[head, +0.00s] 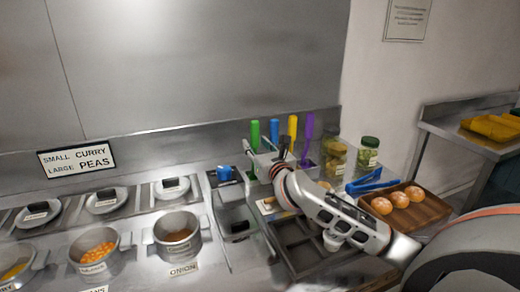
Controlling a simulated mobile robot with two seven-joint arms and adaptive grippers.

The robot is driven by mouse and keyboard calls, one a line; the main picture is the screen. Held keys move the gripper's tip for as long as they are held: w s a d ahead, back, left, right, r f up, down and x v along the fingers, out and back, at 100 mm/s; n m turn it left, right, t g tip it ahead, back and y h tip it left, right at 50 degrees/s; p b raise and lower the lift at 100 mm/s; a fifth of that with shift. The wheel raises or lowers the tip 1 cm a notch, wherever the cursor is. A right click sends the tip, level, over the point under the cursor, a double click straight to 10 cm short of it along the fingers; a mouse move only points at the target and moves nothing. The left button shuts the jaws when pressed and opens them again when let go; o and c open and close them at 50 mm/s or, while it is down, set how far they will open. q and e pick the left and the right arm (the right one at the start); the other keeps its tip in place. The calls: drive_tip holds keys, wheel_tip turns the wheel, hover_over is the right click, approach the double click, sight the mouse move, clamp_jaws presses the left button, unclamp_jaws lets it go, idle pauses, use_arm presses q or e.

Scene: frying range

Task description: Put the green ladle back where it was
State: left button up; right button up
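A green-handled utensil (255,134), which looks like the green ladle, stands upright among other coloured handles in a holder at the back of the counter. Its lower end is hidden in the holder. My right gripper (279,158) reaches in from the right and is in front of the holder, just right of and below the green handle. Its fingers are small and dark here, and I cannot tell whether they are open or touch any handle. My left gripper is out of view.
Blue (274,131), yellow (292,127) and purple (308,127) handles stand close to the green one. Jars (368,153), blue tongs (371,184) and a wooden tray (427,207) of buns lie right. Labelled pots (178,237) and lidded containers fill the left.

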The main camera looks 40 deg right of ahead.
drive_tip(key=shift+s, duration=0.35)
drive_tip(key=v, duration=1.1)
drive_tip(key=shift+a, duration=0.2)
drive_tip(key=shift+s, duration=0.2)
